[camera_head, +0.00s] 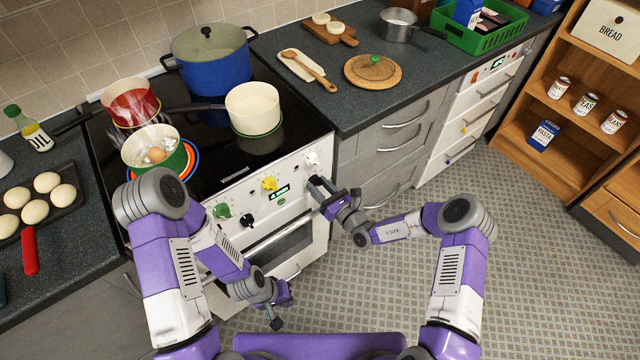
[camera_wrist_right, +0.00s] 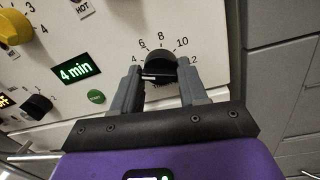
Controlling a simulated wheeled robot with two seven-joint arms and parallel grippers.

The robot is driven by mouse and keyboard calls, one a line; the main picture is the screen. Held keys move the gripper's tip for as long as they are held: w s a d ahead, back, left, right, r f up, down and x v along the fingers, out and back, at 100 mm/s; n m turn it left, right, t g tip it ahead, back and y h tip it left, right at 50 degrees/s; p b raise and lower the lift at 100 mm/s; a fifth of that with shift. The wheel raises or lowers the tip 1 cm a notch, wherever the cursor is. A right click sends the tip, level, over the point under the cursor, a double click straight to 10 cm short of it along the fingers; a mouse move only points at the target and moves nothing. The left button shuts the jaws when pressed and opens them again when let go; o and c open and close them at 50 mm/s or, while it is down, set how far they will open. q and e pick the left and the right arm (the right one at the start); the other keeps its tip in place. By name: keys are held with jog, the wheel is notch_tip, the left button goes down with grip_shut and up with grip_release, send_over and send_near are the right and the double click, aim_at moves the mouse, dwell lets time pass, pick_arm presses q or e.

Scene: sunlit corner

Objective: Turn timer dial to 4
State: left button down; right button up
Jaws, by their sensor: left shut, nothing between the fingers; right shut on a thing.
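The timer dial (camera_wrist_right: 160,61) is a black knob on the white stove front, with numbers from 4 to 12 visible around it in the right wrist view. The green display (camera_wrist_right: 76,72) left of it reads "4 min". My right gripper (camera_wrist_right: 163,78) has its fingers on either side of the dial and is shut on it; in the head view this gripper (camera_head: 318,188) is at the stove's right end and covers the dial. The dial's pointer is hard to make out. My left gripper (camera_head: 282,302) is shut and empty, low in front of the oven, apart from the stove front.
Yellow (camera_head: 269,184), green (camera_head: 222,211), white (camera_head: 312,158) and black (camera_head: 247,221) knobs line the panel. A green button (camera_wrist_right: 96,97) is below the display. A blue pot (camera_head: 215,75) and other pans stand on the hob. The floor (camera_head: 400,280) between my arms is clear.

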jog(key=shift+d+m+p, duration=0.1)
jog(key=shift+m+p, duration=0.2)
jog(key=shift+m, duration=0.4)
jog(key=shift+m, duration=0.3)
jog(key=o, duration=1)
jog(key=shift+p+v, duration=1)
jog(key=shift+v, duration=2.75)
jog(key=shift+f, duration=0.1)
